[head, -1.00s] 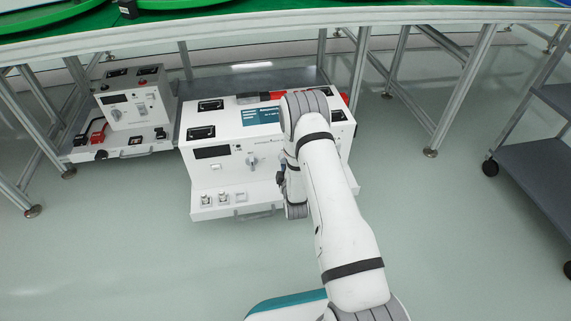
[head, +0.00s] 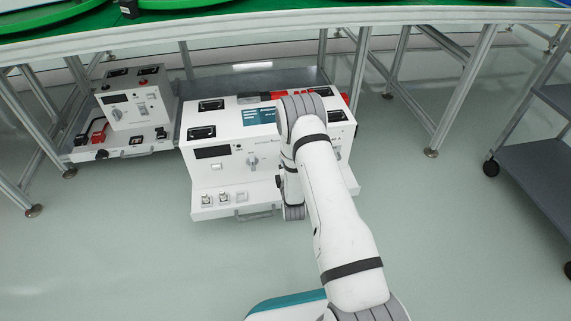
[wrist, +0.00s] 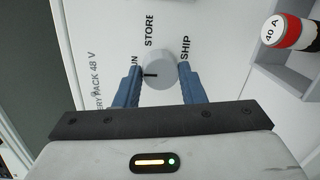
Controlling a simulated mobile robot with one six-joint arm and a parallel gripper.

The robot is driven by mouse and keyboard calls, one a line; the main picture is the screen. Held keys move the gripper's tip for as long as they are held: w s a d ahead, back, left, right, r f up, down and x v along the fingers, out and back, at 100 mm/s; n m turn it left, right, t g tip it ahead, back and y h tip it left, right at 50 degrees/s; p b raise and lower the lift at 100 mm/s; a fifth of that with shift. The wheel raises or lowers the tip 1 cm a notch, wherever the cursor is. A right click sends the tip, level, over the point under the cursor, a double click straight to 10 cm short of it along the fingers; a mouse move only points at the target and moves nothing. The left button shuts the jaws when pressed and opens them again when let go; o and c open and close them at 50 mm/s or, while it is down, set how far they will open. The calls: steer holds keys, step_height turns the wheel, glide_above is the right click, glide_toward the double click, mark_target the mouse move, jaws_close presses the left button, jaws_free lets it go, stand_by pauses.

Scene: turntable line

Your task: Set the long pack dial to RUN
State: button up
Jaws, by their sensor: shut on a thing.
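The dial (wrist: 159,69) is a round light grey knob with a dark pointer line, on a white panel in the wrist view. The words RUN, STORE and SHIP stand around it; RUN is partly covered by the left finger. The pointer line faces left, to the RUN side. My gripper (wrist: 158,85) is shut on the dial, one blue finger on each side. In the head view the long white pack (head: 223,177) sits below the bench, and my arm hides the gripper and the held dial.
Another dial (head: 252,162) shows on the front of the long pack. A red-and-white 40 A part (wrist: 287,33) sits at the wrist view's upper right. A grey cart (head: 530,155) stands at right; the floor in front is open.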

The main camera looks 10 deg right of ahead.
steer(key=shift+a, duration=0.2)
steer(key=o, duration=1)
steer(key=shift+d, duration=0.1)
steer(key=s+p, duration=0.3)
steer(key=s, duration=0.4)
steer(key=shift+s+a+r, duration=0.25)
steer(key=shift+s+a, duration=0.05)
steer(key=shift+s, duration=0.1)
